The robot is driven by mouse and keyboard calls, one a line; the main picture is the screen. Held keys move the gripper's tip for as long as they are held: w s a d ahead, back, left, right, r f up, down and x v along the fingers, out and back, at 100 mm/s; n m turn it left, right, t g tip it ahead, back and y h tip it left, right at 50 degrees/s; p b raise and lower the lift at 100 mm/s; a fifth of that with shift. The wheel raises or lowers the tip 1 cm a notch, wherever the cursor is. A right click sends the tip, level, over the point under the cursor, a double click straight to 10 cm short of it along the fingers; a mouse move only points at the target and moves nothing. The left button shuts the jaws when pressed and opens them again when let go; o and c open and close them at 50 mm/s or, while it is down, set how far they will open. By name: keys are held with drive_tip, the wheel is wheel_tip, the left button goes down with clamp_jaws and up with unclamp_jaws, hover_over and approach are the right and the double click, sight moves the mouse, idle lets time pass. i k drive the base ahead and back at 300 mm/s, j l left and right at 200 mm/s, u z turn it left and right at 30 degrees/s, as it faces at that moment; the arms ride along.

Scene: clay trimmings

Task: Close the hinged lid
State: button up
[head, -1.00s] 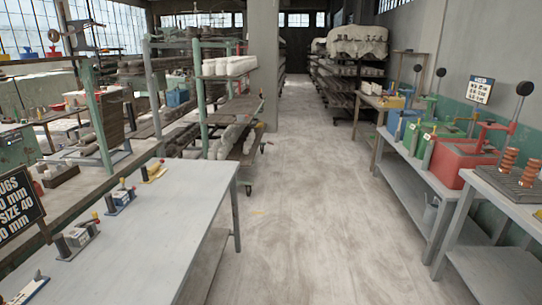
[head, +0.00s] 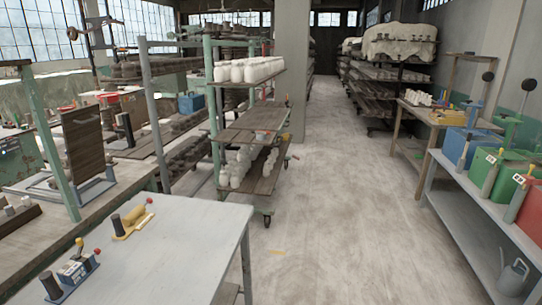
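My gripper is not in view. No hinged lid can be made out for certain. A dark upright board (head: 85,145) stands on a frame on the left bench; I cannot tell whether it is hinged. On the right bench stand a blue box (head: 459,147), a green box (head: 490,172) and a red box (head: 523,217), the red one cut by the picture edge. Levers stand at these boxes; whether any has a lid is unclear.
A grey table (head: 190,235) fills the near left, with a yellow clamp-like tool (head: 132,222) and a blue one (head: 75,272). A wheeled shelf rack (head: 252,135) stands beyond it. The floor aisle (head: 330,210) is clear. A watering can (head: 512,277) sits under the right bench.

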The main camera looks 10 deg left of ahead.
sight(82, 129)
drive_tip(key=i+u, duration=0.15)
drive_tip(key=i, duration=0.6)
drive_tip(key=i+l+u, duration=0.1)
drive_tip(key=i, duration=0.6)
drive_tip(key=i+u, duration=0.3)
drive_tip(key=u, duration=0.2)
drive_tip(key=i+u, duration=0.3)
drive_tip(key=u, duration=0.15)
drive_tip(key=i+l+u, duration=0.2)
drive_tip(key=u, duration=0.3)
